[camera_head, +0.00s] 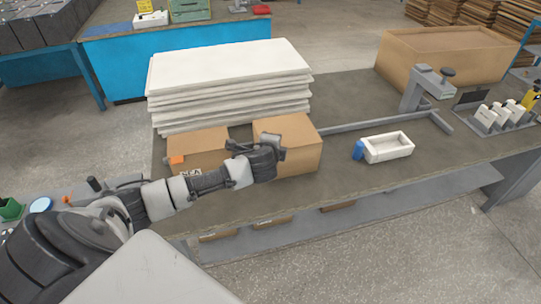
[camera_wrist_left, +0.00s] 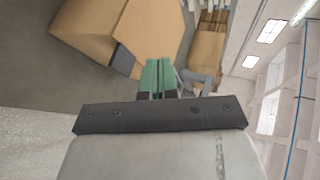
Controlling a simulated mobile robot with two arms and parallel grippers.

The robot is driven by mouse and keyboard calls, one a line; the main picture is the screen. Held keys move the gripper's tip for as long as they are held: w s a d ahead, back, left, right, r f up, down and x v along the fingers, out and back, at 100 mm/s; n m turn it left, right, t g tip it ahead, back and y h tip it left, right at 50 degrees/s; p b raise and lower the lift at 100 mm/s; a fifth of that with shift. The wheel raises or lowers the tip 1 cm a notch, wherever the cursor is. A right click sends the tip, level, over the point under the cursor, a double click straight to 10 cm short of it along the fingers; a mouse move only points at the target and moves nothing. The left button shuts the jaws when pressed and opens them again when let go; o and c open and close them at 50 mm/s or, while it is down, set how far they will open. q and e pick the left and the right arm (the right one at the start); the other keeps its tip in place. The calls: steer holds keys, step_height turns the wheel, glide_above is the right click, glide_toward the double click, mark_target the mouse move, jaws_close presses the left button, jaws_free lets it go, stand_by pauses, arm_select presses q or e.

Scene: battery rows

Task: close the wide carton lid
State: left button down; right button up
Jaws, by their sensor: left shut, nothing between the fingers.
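Two brown cartons stand side by side on the grey workbench (camera_head: 340,180): a left carton (camera_head: 200,142) and a right carton (camera_head: 298,135). Both tops look covered; I cannot tell which one is the wide carton. My left arm reaches across in front of them. My left gripper (camera_head: 280,154) is at the front of the right carton, shut and empty; whether it touches is unclear. In the left wrist view its green fingers (camera_wrist_left: 158,76) are together beside a carton (camera_wrist_left: 125,35) with a dark patch on its edge. My right gripper is not in view.
A stack of white boards (camera_head: 230,80) lies behind the cartons. A white tray (camera_head: 388,147) with a blue item is to the right. A large brown box (camera_head: 440,58) and a grey stand (camera_head: 420,90) are further back. The bench front right is clear.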

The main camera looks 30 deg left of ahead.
arm_select(q)
steer(key=f+b+v, duration=0.1)
steer(key=v, duration=0.8)
steer(key=shift+s+d, duration=0.45)
steer(key=s+d+f+n+g+h, duration=0.2)
steer(key=s+d+f+n+g, duration=0.15)
steer(key=s, duration=0.45)
steer(key=s+d+f+n+g+h, duration=0.1)
steer(key=s+d+f+n+g, duration=0.25)
steer(key=s, duration=0.55)
steer(key=s+d+f+n+g+h, duration=0.1)
steer(key=s+d+f+n+h, duration=0.15)
steer(key=s+d+n, duration=0.4)
steer(key=s+a+f+m+g, duration=0.1)
steer(key=s+f, duration=0.1)
steer(key=f, duration=1.2)
steer(key=s+a+f+m+g, duration=0.1)
steer(key=f, duration=1.2)
steer(key=s+a+f, duration=0.3)
steer(key=s+f, duration=1.1)
steer(key=s, duration=0.1)
steer(key=shift+s+f+g, duration=0.35)
steer(key=shift+s+g, duration=0.05)
